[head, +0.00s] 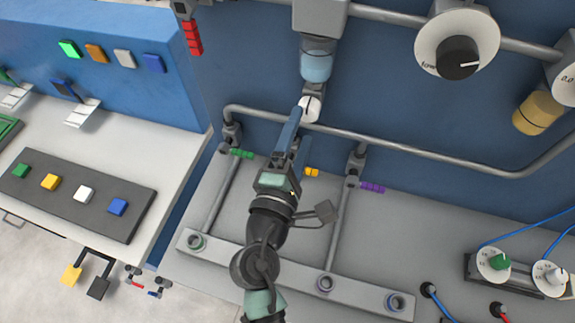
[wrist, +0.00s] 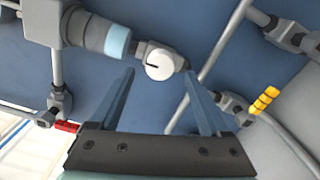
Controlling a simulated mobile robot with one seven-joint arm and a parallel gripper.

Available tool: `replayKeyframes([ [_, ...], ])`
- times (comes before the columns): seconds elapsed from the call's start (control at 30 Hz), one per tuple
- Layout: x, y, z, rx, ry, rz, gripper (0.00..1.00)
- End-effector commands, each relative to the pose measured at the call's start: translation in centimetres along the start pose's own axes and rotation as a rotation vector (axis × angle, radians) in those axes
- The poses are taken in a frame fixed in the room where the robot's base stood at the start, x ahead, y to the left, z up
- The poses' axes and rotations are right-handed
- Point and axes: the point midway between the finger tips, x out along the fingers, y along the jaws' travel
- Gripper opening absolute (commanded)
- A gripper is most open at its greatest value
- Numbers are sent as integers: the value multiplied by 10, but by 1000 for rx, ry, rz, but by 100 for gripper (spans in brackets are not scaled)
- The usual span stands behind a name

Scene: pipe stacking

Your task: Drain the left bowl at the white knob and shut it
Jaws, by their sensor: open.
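The left bowl (head: 316,62) hangs under a grey block on the blue wall, with light blue in it. The white knob (head: 309,108) sits just below it on the outlet pipe. In the wrist view the white knob (wrist: 158,66) shows a dark line on its face, and the bowl's light blue band (wrist: 117,43) is to its upper left. My gripper (head: 302,118) is at the knob. In the wrist view my gripper (wrist: 158,78) is open, with one finger on each side of the knob and a visible gap. Contact cannot be told.
A grey pipe (head: 420,147) runs along the wall beside the knob. Green (head: 242,153), yellow (head: 312,172) and purple (head: 372,188) handles are below. A yellow bowl (head: 538,112) and a large dial (head: 458,45) are at the right. A button panel (head: 85,193) is at the left.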

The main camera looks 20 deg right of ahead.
Motion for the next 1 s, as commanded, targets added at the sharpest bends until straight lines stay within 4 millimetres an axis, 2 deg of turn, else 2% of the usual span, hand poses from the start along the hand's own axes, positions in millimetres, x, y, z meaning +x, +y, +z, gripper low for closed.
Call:
replayKeyframes([
  [0.03,-13,-4,-2,0,5,-1,81],
  [0.2,-50,-5,-2,-1,4,-2,81],
  [0.4,-79,-2,-1,-2,2,-1,81],
  [0.6,-88,0,0,0,1,0,81],
  [1.0,-88,0,0,-1,1,0,81],
])
